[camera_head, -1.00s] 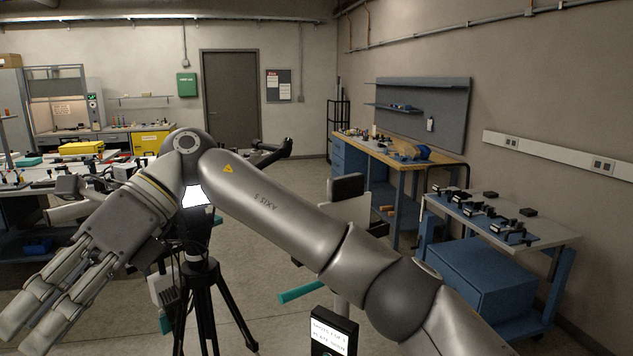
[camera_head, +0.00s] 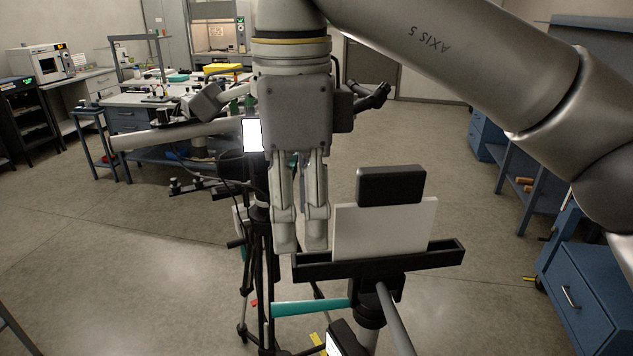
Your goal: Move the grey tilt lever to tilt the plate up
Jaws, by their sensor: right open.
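The white plate (camera_head: 385,232) stands in a black holder bar (camera_head: 380,262) on a stand right of centre, with a black block (camera_head: 391,185) at its top edge. A grey rod, which looks like the grey tilt lever (camera_head: 396,322), comes down from under the holder toward the bottom edge. A teal lever (camera_head: 310,306) sticks out to the left from the same stand. My right gripper (camera_head: 301,245) points down just left of the plate, above the teal lever. Its fingers are apart and empty, and it appears clear of the grey lever. My left gripper is not in view.
A black tripod (camera_head: 262,280) stands behind and below my right gripper, with a bright screen (camera_head: 252,134) above it. A black box with a label (camera_head: 342,340) is cut by the bottom edge. Blue cabinets (camera_head: 577,285) stand at right. Open floor lies at left.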

